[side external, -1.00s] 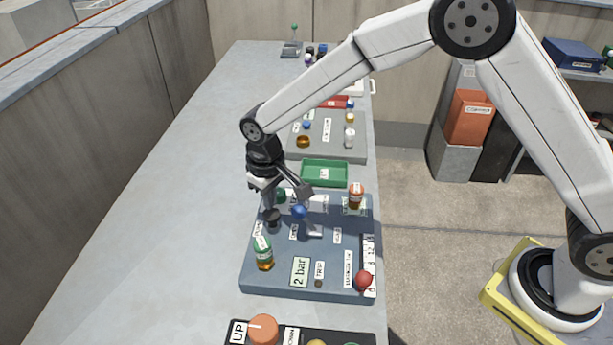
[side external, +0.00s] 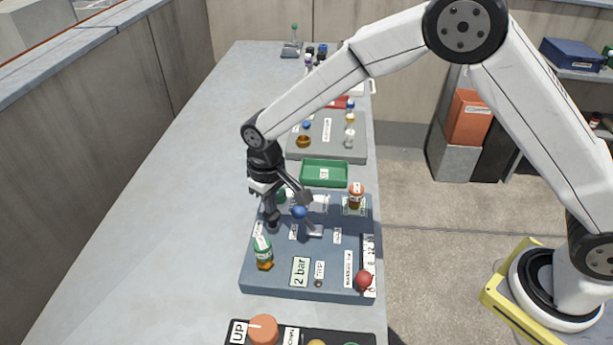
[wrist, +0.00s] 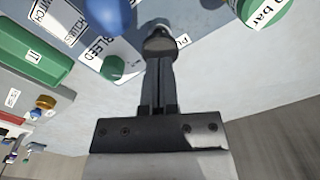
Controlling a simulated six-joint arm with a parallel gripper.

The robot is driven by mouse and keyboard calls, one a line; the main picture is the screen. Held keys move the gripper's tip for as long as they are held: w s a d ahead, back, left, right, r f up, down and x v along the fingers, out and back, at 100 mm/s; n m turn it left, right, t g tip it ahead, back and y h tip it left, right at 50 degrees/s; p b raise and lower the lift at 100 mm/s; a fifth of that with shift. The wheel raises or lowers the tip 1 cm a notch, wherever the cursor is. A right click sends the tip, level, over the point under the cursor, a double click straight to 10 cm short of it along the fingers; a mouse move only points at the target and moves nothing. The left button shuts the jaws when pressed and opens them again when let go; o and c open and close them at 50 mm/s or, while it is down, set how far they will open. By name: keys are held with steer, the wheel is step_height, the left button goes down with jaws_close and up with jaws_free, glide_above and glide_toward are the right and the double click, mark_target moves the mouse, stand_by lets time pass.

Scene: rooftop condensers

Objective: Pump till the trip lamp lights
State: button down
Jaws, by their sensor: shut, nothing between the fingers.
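The blue-grey panel (side external: 335,285) carries a black pump knob (side external: 272,223) at its left side, beside a partly hidden label. My gripper (side external: 271,213) is shut and points down, its tips at the top of the knob. In the wrist view my shut fingers (wrist: 160,62) end at the dark round knob (wrist: 161,43); whether they press it I cannot tell. The small trip lamp (side external: 318,284) sits below the TRIP label (side external: 319,269) and looks dark. A plate (side external: 300,272) reads "2 bar".
A blue-ball lever (side external: 299,212) stands close right of my gripper. A red ball (side external: 364,281) is at front right. A green tray (side external: 324,173) lies behind. The bench left is clear.

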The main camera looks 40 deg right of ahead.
steer(key=shift+f, duration=1.55)
steer(key=shift+r, duration=2.2)
steer(key=shift+f, duration=2.2)
steer(key=shift+r, duration=2.15)
steer(key=shift+f, duration=0.8)
